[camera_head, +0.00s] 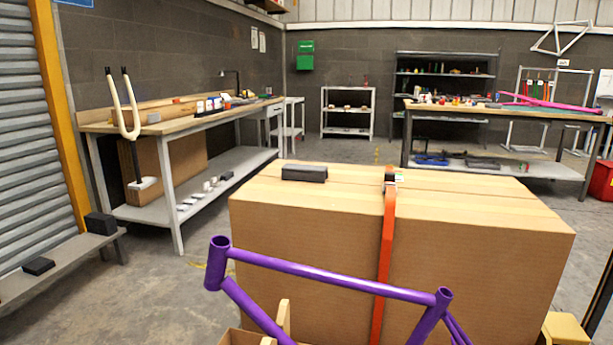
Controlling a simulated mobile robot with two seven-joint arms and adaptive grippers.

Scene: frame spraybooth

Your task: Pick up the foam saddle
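A dark grey block (304,174) that looks like foam lies on top of the large cardboard box (480,245), left of the orange strap. A black block (101,223) and a flatter black piece (39,266) rest on the low grey bench (75,254) at the left. I cannot tell for certain which of these is the foam saddle. Neither of my grippers is in view.
An orange strap (386,240) runs over the box. A purple bike frame (320,273) stands in front of it. A workbench (180,115) with a cream fork (124,105) is at left. Another table (500,111) is at back right. Floor between bench and box is clear.

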